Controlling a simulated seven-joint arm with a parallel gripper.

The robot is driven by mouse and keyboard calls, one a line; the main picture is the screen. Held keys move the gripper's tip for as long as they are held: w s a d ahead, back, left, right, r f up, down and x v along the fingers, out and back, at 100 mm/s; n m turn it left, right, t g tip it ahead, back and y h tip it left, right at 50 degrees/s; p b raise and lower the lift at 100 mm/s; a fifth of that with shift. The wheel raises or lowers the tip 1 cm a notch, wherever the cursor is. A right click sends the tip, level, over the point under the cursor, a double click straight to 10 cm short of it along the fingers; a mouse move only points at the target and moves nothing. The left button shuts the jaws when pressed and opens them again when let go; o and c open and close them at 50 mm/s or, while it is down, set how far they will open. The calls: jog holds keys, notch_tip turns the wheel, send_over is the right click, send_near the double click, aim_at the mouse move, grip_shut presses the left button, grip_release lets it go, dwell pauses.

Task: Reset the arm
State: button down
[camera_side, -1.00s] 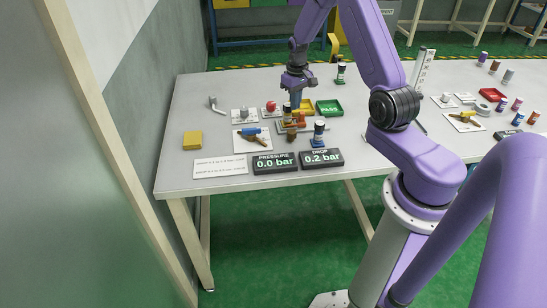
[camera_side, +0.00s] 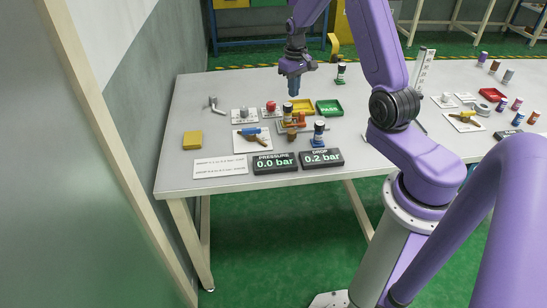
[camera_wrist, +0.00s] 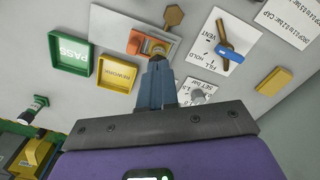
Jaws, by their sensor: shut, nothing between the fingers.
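My gripper (camera_side: 294,97) is shut and empty, held in the air above the table near the yellow tray. In the wrist view its blue fingers (camera_wrist: 158,68) are together and cover part of the test fixture below. The fixture (camera_side: 290,126) has an orange part and a dark-topped column at it. A hexagonal brown piece (camera_wrist: 174,16) lies beside the fixture in the wrist view.
The green PASS tray (camera_side: 329,108) and yellow REWORK tray (camera_side: 309,107) look empty. More columns stand at the right. The left table end has free room.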

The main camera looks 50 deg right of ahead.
jog(key=s+a+r+n, duration=0.2)
jog(key=s+a+r, duration=0.1)
jog(key=a, duration=0.5)
jog(key=s+a+r+n, duration=0.2)
jog(key=a+n, duration=0.1)
jog(key=a, duration=0.4)
jog(key=s+a+r+n, duration=0.2)
jog(key=s+a+r, duration=0.1)
jog(key=a, duration=0.5)
jog(key=s+a+r+n, duration=0.1)
jog(key=s+n, duration=0.3)
jog(key=s, duration=0.7)
jog(key=s+a+r+n, duration=0.2)
jog(key=s+a+n, duration=0.1)
jog(key=s, duration=0.8)
jog(key=shift+a+n, duration=0.3)
jog(key=shift+n, duration=0.3)
